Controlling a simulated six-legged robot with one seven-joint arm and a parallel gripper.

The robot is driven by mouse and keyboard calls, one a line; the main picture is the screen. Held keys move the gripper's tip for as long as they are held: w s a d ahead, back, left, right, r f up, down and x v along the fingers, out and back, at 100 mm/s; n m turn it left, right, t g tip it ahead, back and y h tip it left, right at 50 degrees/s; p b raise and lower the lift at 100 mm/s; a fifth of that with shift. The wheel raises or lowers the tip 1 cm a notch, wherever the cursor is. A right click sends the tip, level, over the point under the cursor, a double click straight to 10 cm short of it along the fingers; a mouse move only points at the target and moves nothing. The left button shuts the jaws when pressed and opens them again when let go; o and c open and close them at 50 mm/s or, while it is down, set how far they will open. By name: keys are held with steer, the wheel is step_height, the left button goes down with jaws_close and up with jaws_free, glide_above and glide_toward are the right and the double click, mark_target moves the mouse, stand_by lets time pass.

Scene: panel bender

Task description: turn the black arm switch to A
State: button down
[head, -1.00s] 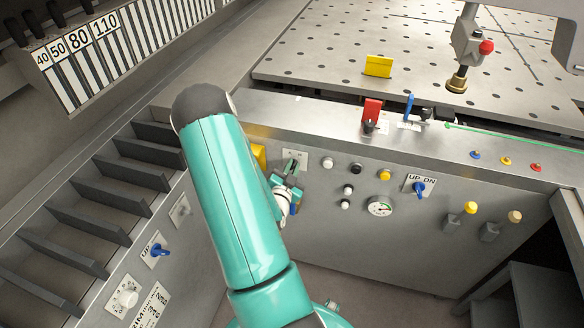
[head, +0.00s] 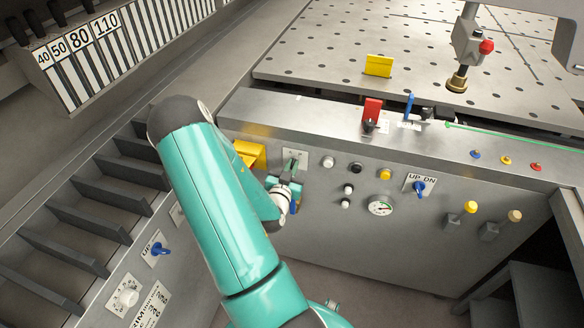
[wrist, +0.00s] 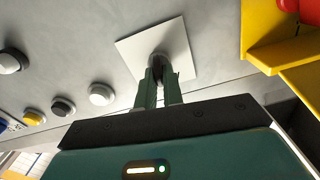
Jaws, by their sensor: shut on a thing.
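The black arm switch (wrist: 158,62) sits on a square white plate (wrist: 140,48) on the grey front panel. Only a little of it shows between my fingers in the wrist view. In the head view the plate (head: 302,156) is partly in sight and the switch itself is mostly hidden by the fingers. My gripper (head: 291,166) is at the plate, shut on the switch; its two green fingers (wrist: 158,78) lie on either side of it. The letters on the plate cannot be read, so the switch's position is unclear.
A yellow box (head: 250,153) juts from the panel just left of the plate in the head view; it shows close at the right in the wrist view (wrist: 285,50). Buttons (head: 328,162), a gauge (head: 380,206) and a blue UP/DN switch (head: 419,188) lie to the right.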

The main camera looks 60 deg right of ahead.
steer(key=n, duration=0.4)
steer(key=shift+w+f, duration=0.1)
steer(key=shift+w, duration=0.05)
steer(key=shift+n, duration=1.7)
steer(key=c, duration=1.5)
jaws_free()
